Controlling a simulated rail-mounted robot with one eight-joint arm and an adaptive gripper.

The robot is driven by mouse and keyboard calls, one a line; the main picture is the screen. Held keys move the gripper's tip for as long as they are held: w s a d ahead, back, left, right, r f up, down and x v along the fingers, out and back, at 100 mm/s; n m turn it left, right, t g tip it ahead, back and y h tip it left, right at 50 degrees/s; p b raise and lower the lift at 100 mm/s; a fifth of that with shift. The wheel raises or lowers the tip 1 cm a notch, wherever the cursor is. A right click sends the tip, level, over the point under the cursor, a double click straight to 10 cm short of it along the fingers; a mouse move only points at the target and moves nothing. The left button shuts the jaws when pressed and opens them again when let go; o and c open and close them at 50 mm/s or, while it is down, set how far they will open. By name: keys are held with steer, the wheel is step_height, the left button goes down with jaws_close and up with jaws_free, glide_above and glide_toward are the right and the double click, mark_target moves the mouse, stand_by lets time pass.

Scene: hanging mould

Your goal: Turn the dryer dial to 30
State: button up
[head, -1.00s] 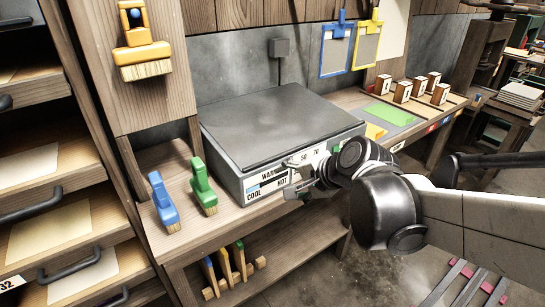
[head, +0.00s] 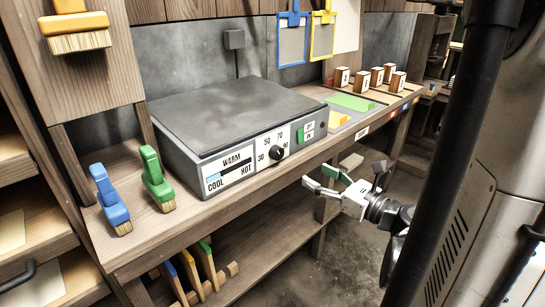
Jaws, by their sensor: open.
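The grey dryer (head: 235,110) sits on the wooden bench with its control panel facing me. Its round black dial (head: 278,154) is in full view on the white panel, with marks for 30, 50, 70 and 90 around it. The dial's pointer is too small to read surely. My gripper (head: 315,176) is open and empty. It is apart from the dial, to its right and lower in the picture, in front of the bench edge.
The floor before the bench is clear near my gripper.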

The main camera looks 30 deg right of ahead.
mark_target(280, 155)
steer(key=b+x, duration=0.2)
steer(key=x, duration=1.1)
steer(key=shift+w+b, duration=0.25)
steer(key=shift+b, duration=0.05)
steer(key=shift+c, duration=0.5)
steer(key=c, duration=1)
steer(key=shift+n, duration=0.3)
steer(key=n, duration=0.5)
steer(key=shift+n, duration=0.3)
steer(key=n, duration=0.5)
steer(key=shift+r+n, duration=0.1)
steer(key=shift+n, duration=0.2)
